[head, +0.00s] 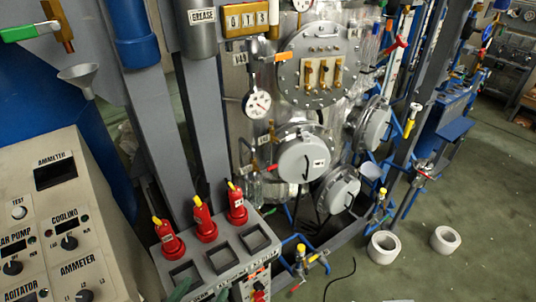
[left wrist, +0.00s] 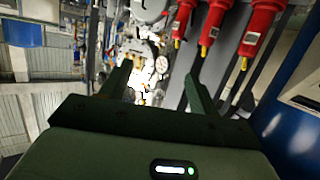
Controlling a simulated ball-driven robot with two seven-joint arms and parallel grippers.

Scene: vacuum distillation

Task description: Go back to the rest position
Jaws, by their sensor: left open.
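My left gripper (head: 201,292) shows only as two dark green fingertips at the bottom edge of the head view, just in front of the grey rack. In the left wrist view its two fingers (left wrist: 158,84) stand wide apart with nothing held between them. Three red bottles with yellow tips (head: 203,219) stand in the back row of the grey rack (head: 215,262). They also show in the left wrist view (left wrist: 215,25), upside down and beyond the fingers, apart from them. My right gripper is in neither view.
The rack's front square openings look empty. A control panel (head: 60,215) with knobs stands at the left, beside a blue drum (head: 20,90). A steel vessel with round flanges (head: 318,68) and valves stands behind. Two white rings (head: 384,247) lie on the open green floor at right.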

